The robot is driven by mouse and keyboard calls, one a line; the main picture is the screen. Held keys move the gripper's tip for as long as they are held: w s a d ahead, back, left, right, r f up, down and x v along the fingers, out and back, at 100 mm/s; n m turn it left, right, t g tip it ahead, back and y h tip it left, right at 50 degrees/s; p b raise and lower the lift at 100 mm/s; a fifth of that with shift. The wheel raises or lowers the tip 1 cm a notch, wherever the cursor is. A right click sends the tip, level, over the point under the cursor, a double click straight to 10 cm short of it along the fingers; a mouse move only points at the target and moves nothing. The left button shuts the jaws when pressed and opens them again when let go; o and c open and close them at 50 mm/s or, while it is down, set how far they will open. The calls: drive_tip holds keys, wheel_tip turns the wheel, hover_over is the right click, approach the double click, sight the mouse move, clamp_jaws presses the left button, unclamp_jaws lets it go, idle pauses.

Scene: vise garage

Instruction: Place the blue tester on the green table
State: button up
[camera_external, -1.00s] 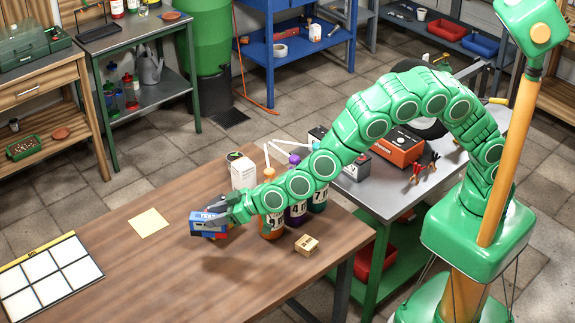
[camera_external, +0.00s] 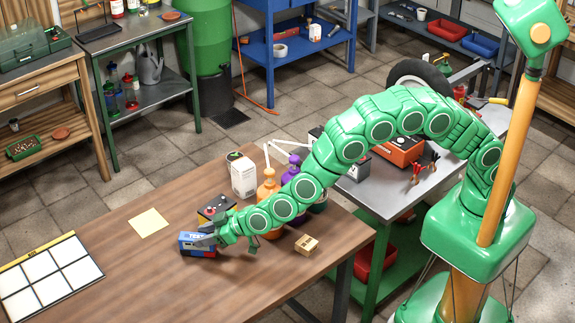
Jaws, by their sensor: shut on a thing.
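The blue tester (camera_external: 187,241), a small blue box with a light label and some red, is in my gripper (camera_external: 206,238) over the brown wooden table (camera_external: 130,275). My gripper is shut on it and partly covers its right side. The tester is low at the tabletop; I cannot tell whether it touches. A table with a grey top (camera_external: 375,192) and green legs and lower shelf stands to the right, partly behind my arm. Another grey-topped table (camera_external: 130,32) with green legs stands at the upper left.
A dark and yellow device (camera_external: 214,206) is just behind my gripper. A white box (camera_external: 243,178), an orange bottle (camera_external: 268,192) and a purple bottle (camera_external: 292,166) stand close to my arm. A small cardboard box (camera_external: 306,244) lies nearby. The grey top at right holds an orange-black device (camera_external: 400,151).

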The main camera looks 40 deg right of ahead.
drive_tip(key=shift+f, duration=0.25)
drive_tip(key=shift+f, duration=0.1)
drive_tip(key=o, duration=1.2)
drive_tip(key=shift+c, duration=0.2)
drive_tip(key=shift+s+d+r, duration=0.35)
drive_tip(key=shift+s+r, duration=0.05)
drive_tip(key=shift+r, duration=0.05)
drive_tip(key=v, duration=1)
drive_tip(key=shift+s+d, duration=0.2)
drive_tip(key=shift+d, duration=0.05)
